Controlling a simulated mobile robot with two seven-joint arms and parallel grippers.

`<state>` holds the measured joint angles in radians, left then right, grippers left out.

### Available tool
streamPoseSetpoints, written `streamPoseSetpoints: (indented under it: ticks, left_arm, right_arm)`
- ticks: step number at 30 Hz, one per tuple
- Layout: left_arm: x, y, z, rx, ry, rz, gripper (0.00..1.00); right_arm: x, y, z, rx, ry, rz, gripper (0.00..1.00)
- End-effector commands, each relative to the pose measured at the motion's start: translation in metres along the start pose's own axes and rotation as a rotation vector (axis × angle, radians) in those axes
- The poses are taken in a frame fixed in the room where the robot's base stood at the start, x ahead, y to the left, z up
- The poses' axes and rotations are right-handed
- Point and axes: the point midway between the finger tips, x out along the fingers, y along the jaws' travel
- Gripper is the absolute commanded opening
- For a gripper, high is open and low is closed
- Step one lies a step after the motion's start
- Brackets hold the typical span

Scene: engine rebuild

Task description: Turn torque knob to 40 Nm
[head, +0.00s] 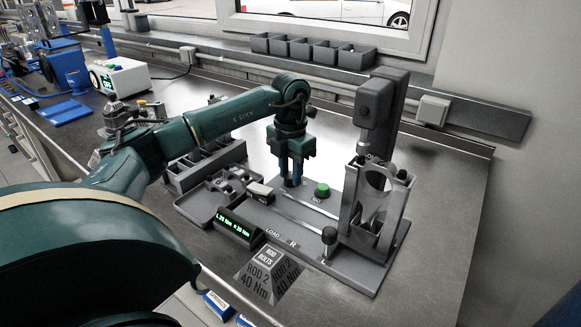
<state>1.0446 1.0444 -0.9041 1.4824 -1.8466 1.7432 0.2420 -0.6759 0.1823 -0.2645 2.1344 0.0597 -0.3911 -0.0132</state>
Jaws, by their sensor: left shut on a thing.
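My left gripper (292,182) points straight down onto the grey fixture plate (300,222), its blue fingers shut on the torque knob. The fingers hide the knob almost wholly, so its pointer cannot be read. A small display (240,228) with green digits sits at the plate's front left; it seems to give two Nm values, too small to read surely. A sign (268,275) in front reads "ROD BOLTS, ROD 2, 40 Nm". My right gripper is not in view.
A green button (322,189) stands just right of the fingers, and a pale rocker switch (260,191) just left. A black-topped lever (329,236) and an upright press frame (378,205) stand to the right. Grey trays (188,208) lie left. Bare bench lies at right.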

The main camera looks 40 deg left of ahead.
Motion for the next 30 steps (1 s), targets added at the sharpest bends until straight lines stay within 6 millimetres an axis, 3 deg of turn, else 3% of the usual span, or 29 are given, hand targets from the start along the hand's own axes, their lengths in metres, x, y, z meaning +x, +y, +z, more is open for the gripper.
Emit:
streamPoseSetpoints:
  ticks: [30]
  left_arm:
    - [-0.0012,-0.0002,0.0011,0.937,-0.006,0.001,0.06]
  right_arm:
    - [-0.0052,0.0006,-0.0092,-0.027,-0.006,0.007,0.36]
